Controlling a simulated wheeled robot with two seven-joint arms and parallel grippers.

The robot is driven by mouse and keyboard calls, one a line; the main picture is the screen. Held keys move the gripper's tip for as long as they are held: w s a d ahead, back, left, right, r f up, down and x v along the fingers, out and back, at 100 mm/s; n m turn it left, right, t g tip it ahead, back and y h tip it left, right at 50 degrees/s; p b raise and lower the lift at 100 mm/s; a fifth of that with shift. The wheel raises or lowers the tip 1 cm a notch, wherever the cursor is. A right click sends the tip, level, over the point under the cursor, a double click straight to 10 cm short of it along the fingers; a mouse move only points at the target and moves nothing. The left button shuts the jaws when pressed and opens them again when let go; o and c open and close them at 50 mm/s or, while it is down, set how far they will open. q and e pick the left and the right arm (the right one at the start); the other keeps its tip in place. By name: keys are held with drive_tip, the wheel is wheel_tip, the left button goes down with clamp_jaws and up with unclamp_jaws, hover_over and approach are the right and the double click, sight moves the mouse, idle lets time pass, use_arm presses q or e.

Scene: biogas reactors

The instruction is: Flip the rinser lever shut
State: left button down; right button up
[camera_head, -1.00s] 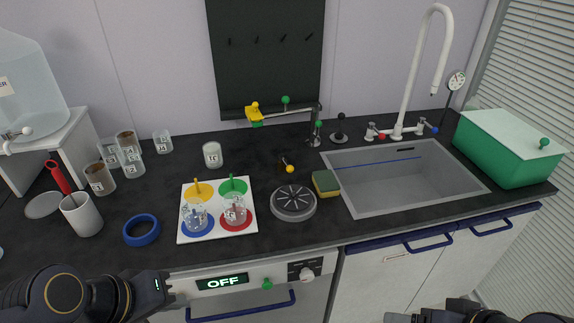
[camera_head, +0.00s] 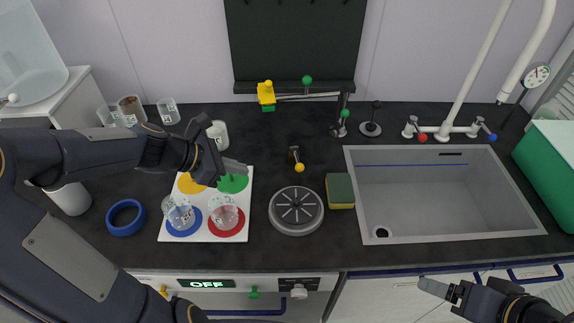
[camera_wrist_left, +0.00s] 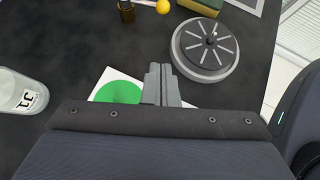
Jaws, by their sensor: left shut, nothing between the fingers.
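The rinser (camera_head: 296,210) is a round grey slotted disc on the dark counter, left of the sink. Behind it stands a short dark post with a yellow ball (camera_head: 299,167), which looks like its lever; the ball also shows at the top of the left wrist view (camera_wrist_left: 163,6). My left gripper (camera_head: 240,166) is shut and empty, over the back right of the white mat, left of the lever and apart from it. In the left wrist view its fingers (camera_wrist_left: 160,72) point toward the lever. My right gripper (camera_head: 432,286) is low at the front right; its jaw state is unclear.
The white mat (camera_head: 206,237) with coloured circles holds two beakers. A sponge (camera_head: 340,191) stands right of the rinser, beside the sink (camera_head: 440,239). A white cup (camera_head: 218,134) stands behind my left gripper. A valve arm (camera_head: 305,96) stretches along the back.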

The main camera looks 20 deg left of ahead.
sight(297, 159)
use_arm(q)
drive_tip(key=x, duration=0.9)
drive_tip(key=shift+w+d+f+b, duration=0.1)
drive_tip(key=shift+d+f+b, duration=0.1)
drive_tip(key=shift+f+b, duration=0.1)
drive_tip(key=shift+w+d+r+p, duration=0.15)
drive_tip(key=shift+w+d+p, duration=0.2)
drive_tip(key=shift+w+d, duration=0.4)
drive_tip(key=shift+w+d+r+p, duration=0.1)
drive_tip(key=shift+w+d+p, duration=0.2)
drive_tip(key=shift+w+d, duration=0.45)
drive_tip(key=shift+s+d, duration=0.15)
drive_tip(key=shift+d, duration=0.1)
